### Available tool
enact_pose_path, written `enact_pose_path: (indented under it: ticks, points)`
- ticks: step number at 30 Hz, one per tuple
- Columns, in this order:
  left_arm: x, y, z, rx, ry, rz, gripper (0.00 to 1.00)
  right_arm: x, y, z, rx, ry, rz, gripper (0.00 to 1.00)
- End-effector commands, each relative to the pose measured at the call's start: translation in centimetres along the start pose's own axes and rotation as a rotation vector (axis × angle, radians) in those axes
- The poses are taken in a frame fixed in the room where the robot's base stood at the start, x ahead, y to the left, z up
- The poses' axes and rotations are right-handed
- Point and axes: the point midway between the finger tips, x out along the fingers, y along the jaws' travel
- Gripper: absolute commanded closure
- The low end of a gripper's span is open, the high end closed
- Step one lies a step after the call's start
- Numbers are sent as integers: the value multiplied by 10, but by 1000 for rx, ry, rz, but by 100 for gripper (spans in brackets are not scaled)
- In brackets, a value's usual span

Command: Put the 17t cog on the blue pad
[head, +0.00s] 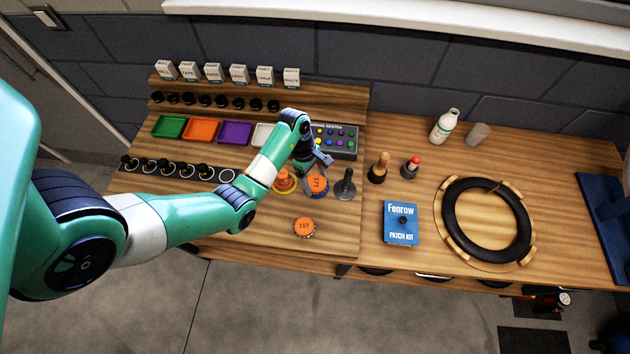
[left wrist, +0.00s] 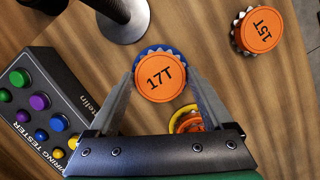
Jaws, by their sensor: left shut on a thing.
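The 17t cog (left wrist: 160,80) is an orange disc marked 17T in the left wrist view; it also shows in the head view (head: 317,185). The blue pad (left wrist: 152,49) shows as a rim around the cog's far edge, mostly hidden below it. I cannot tell whether the cog touches the pad or is just above it. My left gripper (left wrist: 162,76) has a finger on each side of the cog and is shut on it. In the head view my left gripper (head: 318,161) reaches down over the bench there. My right gripper is not in view.
An orange 15T cog (left wrist: 259,30) lies apart on the wood. A yellow ring-like pad with an orange piece (left wrist: 188,121) is close beside. The wiring tester (left wrist: 45,102) and a dark post on a round metal base (head: 345,185) flank the spot.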

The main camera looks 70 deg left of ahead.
Motion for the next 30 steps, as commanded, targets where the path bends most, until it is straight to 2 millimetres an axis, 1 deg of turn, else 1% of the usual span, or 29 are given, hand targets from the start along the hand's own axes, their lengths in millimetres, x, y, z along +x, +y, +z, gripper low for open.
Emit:
enact_pose_path:
  ticks: [1,7,11,12,14,15,20,23,26,29,30]
  points:
    - [4,0,-1,1,0,1,74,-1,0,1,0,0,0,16]
    - [3,0,-1,1,0,1,74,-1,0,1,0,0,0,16]
    - [8,0,-2,1,0,1,74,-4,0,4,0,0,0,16]
    - [7,0,-2,1,0,1,12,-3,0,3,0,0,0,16]
    - [6,0,-2,1,0,1,1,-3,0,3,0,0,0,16]
    - [6,0,-2,1,0,1,0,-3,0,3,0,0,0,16]
    - [6,0,-2,1,0,1,0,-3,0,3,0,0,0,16]
    - [2,0,0,1,0,1,0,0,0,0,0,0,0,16]
    - [-10,1,0,0,0,3,0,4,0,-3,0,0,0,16]
    - [-32,1,0,0,0,6,0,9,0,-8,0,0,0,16]
    - [-43,1,0,0,0,6,0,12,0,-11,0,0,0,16]
